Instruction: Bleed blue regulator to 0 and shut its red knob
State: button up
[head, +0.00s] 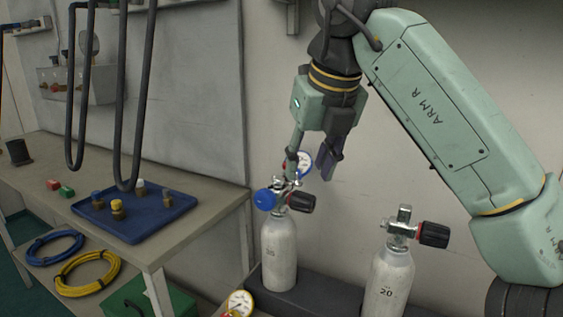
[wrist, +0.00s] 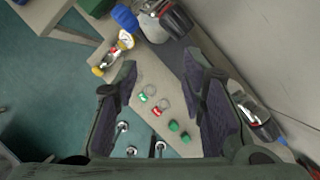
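The blue regulator (head: 265,199) is mounted on the valve of the left grey cylinder (head: 279,252). Its white-faced gauge (head: 304,160) shows partly behind my fingers; I cannot read its needle. A black valve knob with a red band (head: 302,203) points right from that valve. In the wrist view, the blue knob (wrist: 125,18) and the black knob (wrist: 175,18) are at the top, outside the fingers. My gripper (head: 309,164) is open and empty, pointing down just above the regulator in the head view. The wrist view shows a wide gap between its fingers.
A second cylinder (head: 389,281) with a red-banded black knob (head: 433,234) stands to the right. A yellow-rimmed gauge (head: 240,303) is low in front. Left is a bench with a blue tray (head: 146,222). Tags with rings (wrist: 145,93) lie below my fingers.

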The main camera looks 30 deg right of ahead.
jog(key=w+d+p, duration=0.1)
jog(key=w, duration=0.2)
jog(key=w+d+p, duration=0.1)
jog(key=w, duration=0.3)
jog(key=w+d+p, duration=0.1)
jog(key=w+p, duration=0.1)
jog(key=w, duration=0.2)
jog(key=shift+w+d+r, duration=0.1)
jog(key=shift+w+d, duration=0.1)
jog(key=shift+d, duration=0.2)
jog(key=x, duration=0.4)
jog(key=shift+s+d, duration=0.1)
jog(key=shift+s, duration=0.15)
jog(key=shift+w+f, duration=0.15)
jog(key=shift+f, duration=0.35)
jog(key=shift+c, duration=0.4)
grip_shut()
